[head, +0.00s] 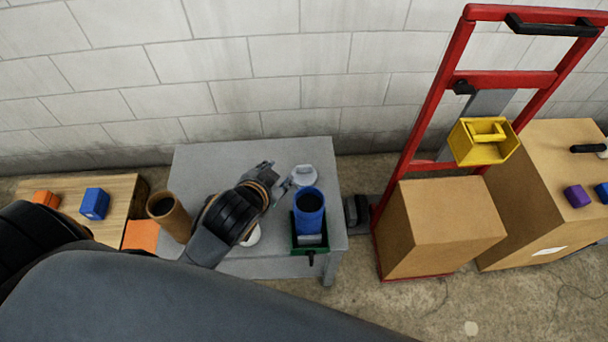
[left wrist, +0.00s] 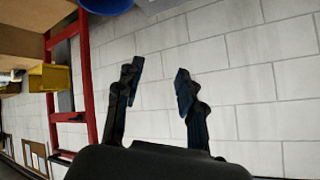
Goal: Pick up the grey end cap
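A light grey round piece (head: 304,175), which looks like the grey end cap, is on the grey table behind the blue cylinder. My left gripper (head: 279,175) is over the table, just left of that piece, with its fingers pointing toward it. In the left wrist view the left gripper (left wrist: 156,82) is open, with nothing between its fingers. A pale grey edge (left wrist: 152,5) at the top of that view may be the cap; too little shows to be sure. My right gripper is not in view.
A blue cylinder (head: 309,207) stands in a green bin (head: 295,246) on the grey table (head: 215,154). A brown tube (head: 169,217) stands left of my wrist. A white round thing (head: 253,237) is partly hidden by my arm. A red hand truck (head: 430,110) stands right.

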